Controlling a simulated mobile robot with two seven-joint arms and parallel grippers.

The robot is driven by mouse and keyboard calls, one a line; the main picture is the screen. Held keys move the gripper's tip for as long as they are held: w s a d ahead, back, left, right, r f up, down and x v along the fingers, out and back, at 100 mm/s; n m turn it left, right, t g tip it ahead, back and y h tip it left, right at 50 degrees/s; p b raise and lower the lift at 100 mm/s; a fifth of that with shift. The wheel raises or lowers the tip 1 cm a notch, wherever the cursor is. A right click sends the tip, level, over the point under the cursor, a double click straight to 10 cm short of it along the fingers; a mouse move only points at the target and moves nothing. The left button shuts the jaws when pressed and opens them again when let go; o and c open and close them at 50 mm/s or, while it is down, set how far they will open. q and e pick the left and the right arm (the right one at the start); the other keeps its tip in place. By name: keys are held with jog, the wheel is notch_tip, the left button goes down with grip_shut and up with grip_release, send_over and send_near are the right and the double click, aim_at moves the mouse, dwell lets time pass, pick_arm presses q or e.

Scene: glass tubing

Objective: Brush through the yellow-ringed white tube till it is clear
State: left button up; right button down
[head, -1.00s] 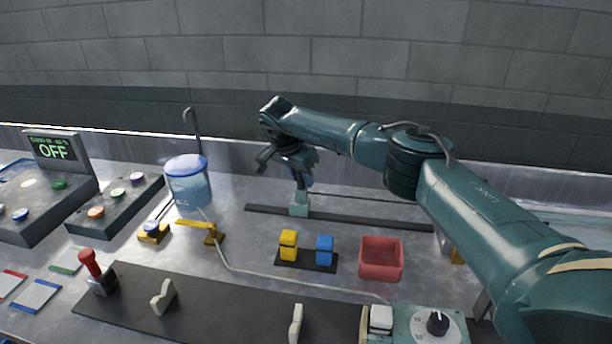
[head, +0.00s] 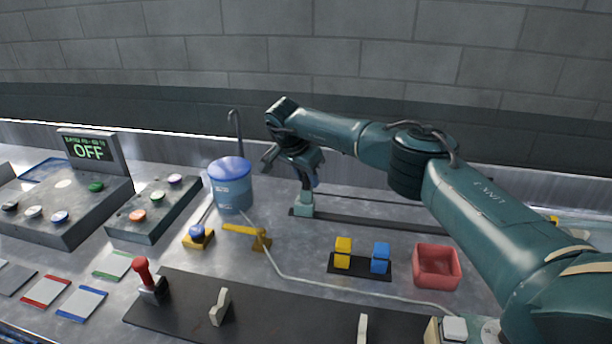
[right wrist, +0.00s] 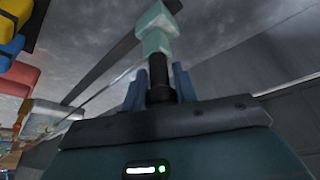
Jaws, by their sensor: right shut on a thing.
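My right gripper (head: 308,178) is shut on the black upright handle (right wrist: 158,72) of a pale teal block (head: 304,204). The block sits near the left end of a long dark rail (head: 370,221) at the back of the bench. In the right wrist view, blue fingers flank the handle, and the pale block shows beyond it. A thin rod (head: 365,202) runs right from near the block, and my arm covers its far end. I cannot make out a yellow-ringed white tube or brush bristles. My left gripper is not in view.
A blue lidded tank (head: 231,190) stands left of the rail. A yellow lever (head: 245,230), yellow and blue blocks (head: 380,258) and a red bin (head: 437,268) lie in front. The panel display (head: 88,150) reads OFF. A pale line (head: 330,285) crosses the bench.

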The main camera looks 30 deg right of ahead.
jog(key=shift+d+r, duration=0.1)
jog(key=c, duration=1.3)
grip_release()
jog(key=b+v, duration=0.1)
jog(key=v, duration=1.2)
jog(key=shift+b, duration=0.35)
